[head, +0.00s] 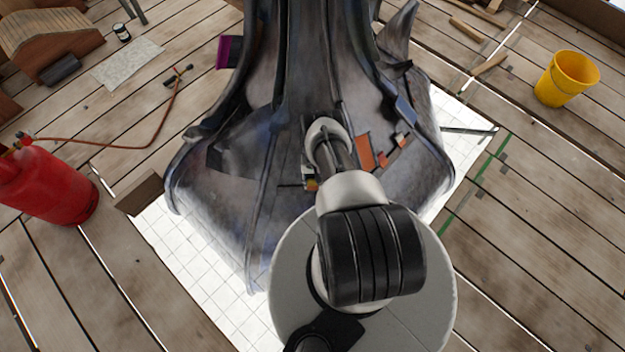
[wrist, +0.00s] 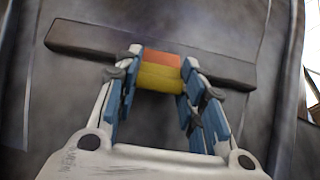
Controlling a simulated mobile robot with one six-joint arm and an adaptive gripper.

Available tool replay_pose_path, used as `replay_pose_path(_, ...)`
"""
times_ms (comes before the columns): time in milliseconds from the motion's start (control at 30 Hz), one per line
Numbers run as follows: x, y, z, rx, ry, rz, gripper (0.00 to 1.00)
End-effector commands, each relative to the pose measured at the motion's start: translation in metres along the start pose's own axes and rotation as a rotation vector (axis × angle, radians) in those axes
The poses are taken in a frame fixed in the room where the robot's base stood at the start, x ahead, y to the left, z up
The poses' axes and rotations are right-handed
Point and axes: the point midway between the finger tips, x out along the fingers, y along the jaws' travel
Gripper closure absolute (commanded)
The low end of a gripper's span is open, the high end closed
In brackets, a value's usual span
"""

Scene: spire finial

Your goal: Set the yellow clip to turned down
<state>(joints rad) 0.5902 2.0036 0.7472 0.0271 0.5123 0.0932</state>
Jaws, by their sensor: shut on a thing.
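The yellow clip (wrist: 160,78) sits at the middle of a dark bar (wrist: 88,39) on the grey spire surface in the wrist view. An orange part (wrist: 160,60) adjoins its far side. My gripper (wrist: 162,72) has its blue-padded fingers on either side of the clip and is shut on it. The bar runs out past both fingers, tilting slightly down to the right. In the head view my arm covers much of this spot. A small yellow and orange patch (head: 311,184) shows beside my wrist.
The large grey spire (head: 225,205) stands on a white tiled sheet (head: 190,262). Orange and blue pieces (head: 364,152) are on its face right of my arm. A red gas cylinder (head: 45,185) with a hose stands left, and a yellow bucket (head: 567,78) right. Plank floor lies around.

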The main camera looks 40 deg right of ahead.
Motion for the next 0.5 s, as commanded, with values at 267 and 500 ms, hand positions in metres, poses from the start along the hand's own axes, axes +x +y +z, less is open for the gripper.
replay_pose_path(267,-0.0002,0.0007,0.0006,-0.001,-0.005,0.000,0.87)
replay_pose_path(500,-0.0004,0.0005,0.0004,0.000,-0.004,0.000,0.49)
